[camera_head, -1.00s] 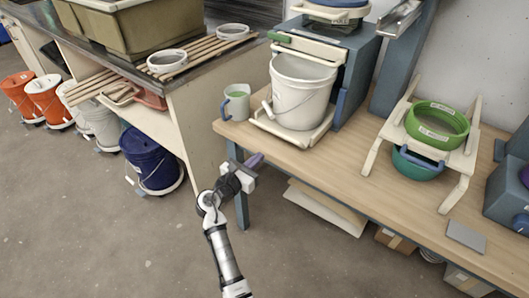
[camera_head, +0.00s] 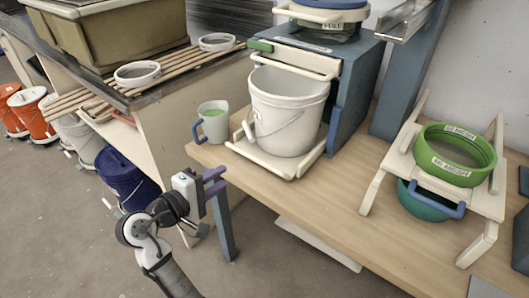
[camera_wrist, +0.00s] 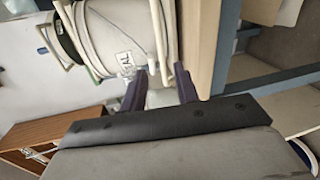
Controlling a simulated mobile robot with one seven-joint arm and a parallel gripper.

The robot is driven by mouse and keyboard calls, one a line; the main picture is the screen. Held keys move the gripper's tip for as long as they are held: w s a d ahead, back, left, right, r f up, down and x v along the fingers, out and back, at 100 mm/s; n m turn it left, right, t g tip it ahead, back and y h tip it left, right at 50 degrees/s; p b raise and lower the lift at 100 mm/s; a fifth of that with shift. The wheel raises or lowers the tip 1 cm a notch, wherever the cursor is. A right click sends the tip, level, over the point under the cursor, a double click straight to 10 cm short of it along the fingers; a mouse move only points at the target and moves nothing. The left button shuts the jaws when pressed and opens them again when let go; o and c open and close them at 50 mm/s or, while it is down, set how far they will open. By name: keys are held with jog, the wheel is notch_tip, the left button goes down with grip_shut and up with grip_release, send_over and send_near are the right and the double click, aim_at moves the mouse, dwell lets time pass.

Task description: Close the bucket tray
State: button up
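The bucket tray (camera_head: 252,156) is a cream pull-out tray at the foot of a blue-grey stand (camera_head: 350,88) on the wooden table. It sticks out toward the front of the stand. A white bucket (camera_head: 288,112) stands upright on it. My gripper (camera_head: 215,180) is in front of the table's left front edge, apart from the tray. Its two purple fingers are spread with nothing between them. In the wrist view my gripper's fingers (camera_wrist: 160,88) show apart, with the white bucket (camera_wrist: 112,35) beyond them, turned sideways in the picture.
A green-filled mug (camera_head: 213,122) stands just left of the tray. A cream rack with a green ring (camera_head: 455,153) stands at the right of the table (camera_head: 310,205). Shelving with slats and buckets is at the left. The floor in front is clear.

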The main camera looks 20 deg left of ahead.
aim_at(252, 159)
jog(key=shift+m, duration=0.5)
jog(key=p+x, duration=0.1)
jog(key=x, duration=1.2)
jog(key=shift+w+d, duration=0.15)
jog(key=shift+w, duration=0.05)
jog(key=shift+c, duration=0.3)
grip_shut()
